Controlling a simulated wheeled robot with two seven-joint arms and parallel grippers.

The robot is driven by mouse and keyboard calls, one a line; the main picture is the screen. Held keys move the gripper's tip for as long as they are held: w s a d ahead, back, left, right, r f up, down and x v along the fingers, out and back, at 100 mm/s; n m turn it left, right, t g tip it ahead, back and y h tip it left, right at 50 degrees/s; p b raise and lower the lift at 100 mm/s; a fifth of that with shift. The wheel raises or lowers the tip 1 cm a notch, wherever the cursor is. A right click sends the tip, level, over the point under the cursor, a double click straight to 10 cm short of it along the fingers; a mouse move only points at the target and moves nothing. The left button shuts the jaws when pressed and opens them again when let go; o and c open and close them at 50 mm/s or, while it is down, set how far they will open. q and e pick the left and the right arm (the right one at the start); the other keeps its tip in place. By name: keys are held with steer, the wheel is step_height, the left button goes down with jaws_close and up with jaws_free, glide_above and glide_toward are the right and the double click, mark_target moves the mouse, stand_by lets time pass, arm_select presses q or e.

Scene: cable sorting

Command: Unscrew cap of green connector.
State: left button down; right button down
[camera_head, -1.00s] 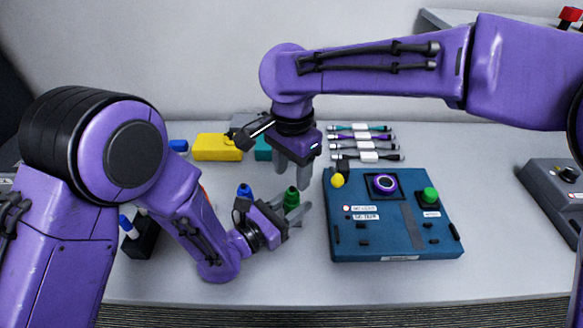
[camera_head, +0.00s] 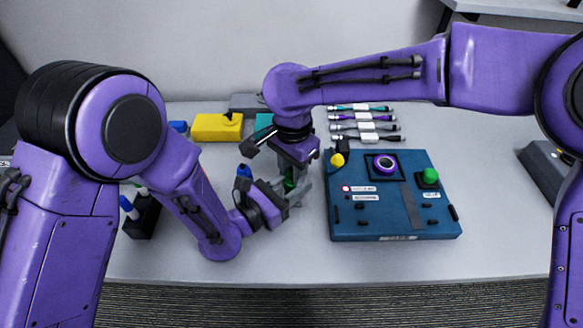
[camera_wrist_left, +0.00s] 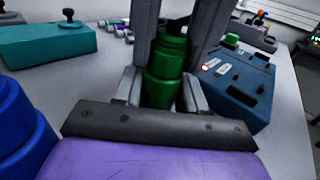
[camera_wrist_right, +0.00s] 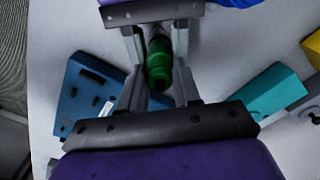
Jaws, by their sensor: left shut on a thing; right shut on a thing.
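The green connector (camera_wrist_left: 162,88) stands upright between my two grippers, its ribbed cap (camera_wrist_left: 170,48) on top. My left gripper (camera_head: 290,196) is shut on the connector's lower body from the side; its fingers flank it in the left wrist view (camera_wrist_left: 160,95). My right gripper (camera_head: 290,172) comes down from above and is shut on the cap; its two fingers stand on either side of the cap in the left wrist view. In the right wrist view the green connector (camera_wrist_right: 159,62) shows between the fingers. In the head view most of the connector is hidden by the grippers.
A blue connector (camera_head: 244,171) stands just left of my left gripper. A blue panel box (camera_head: 385,220) with buttons lies close on the right. A yellow box (camera_head: 212,128), a teal box (camera_head: 265,122) and several cables (camera_head: 365,127) lie behind. A black holder (camera_head: 143,222) stands at left.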

steer(key=n, duration=3.7)
steer(key=shift+w+r+n, duration=0.1)
steer(key=shift+n, duration=0.3)
steer(key=n, duration=0.5)
steer(key=shift+d, duration=0.1)
